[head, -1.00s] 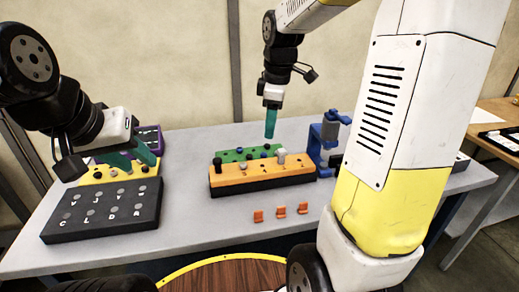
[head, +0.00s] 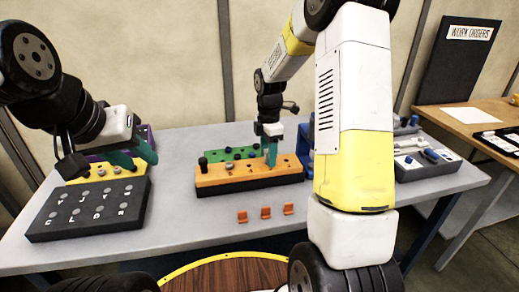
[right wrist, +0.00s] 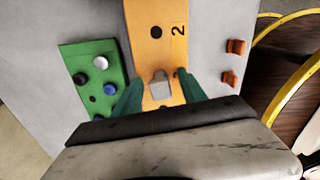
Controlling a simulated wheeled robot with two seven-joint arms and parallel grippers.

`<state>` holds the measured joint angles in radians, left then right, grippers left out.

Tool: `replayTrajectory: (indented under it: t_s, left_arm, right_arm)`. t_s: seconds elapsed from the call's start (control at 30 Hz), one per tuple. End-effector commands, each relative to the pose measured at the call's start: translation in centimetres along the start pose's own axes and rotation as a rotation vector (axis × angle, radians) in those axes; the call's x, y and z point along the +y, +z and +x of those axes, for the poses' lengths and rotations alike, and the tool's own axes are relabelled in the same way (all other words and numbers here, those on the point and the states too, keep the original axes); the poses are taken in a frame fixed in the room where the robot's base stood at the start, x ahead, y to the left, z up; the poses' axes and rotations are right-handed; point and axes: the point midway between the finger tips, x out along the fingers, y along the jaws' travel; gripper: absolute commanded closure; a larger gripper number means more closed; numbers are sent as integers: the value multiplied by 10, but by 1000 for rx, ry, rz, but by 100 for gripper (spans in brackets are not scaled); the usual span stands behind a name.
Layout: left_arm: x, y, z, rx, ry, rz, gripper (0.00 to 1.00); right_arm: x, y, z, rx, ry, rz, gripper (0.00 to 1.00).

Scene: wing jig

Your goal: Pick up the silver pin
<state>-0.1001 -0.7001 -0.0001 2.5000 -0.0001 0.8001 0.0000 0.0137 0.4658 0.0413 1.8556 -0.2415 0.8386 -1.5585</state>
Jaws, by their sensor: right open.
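The silver pin (right wrist: 160,85) stands in the orange block (right wrist: 158,40), seen in the right wrist view. My right gripper (right wrist: 159,90) is open, its green fingers on either side of the pin with gaps visible. In the head view the right gripper (head: 271,160) points down at the right part of the orange block (head: 235,177), and I cannot make out the pin there.
The green block (head: 230,154) with several coloured pins lies behind the orange block. Orange clips (head: 265,213) lie in front. The black lettered block (head: 88,209) and a yellow block (head: 80,173) are on the left. A blue fixture (head: 307,135) stands to the right, partly hidden by my arm.

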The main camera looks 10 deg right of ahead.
Motion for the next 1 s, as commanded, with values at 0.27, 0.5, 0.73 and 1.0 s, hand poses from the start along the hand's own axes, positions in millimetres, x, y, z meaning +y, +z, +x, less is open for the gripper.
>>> replayTrajectory:
  t_s: [0.27, 0.5, 0.73, 1.0]
  left_arm:
    - [0, 0, 0, 0, 0, 0, 64]
    - [0, 0, 0, 0, 0, 0, 64]
    - [0, 0, 0, 0, 0, 0, 64]
    - [0, 0, 0, 0, 0, 0, 64]
  right_arm:
    - [0, 0, 5, 0, 0, 0, 51]
    - [0, 0, 5, 0, 0, 1, 94]
    - [0, 0, 5, 0, 0, 1, 100]
    - [0, 0, -1, 0, 3, 1, 100]
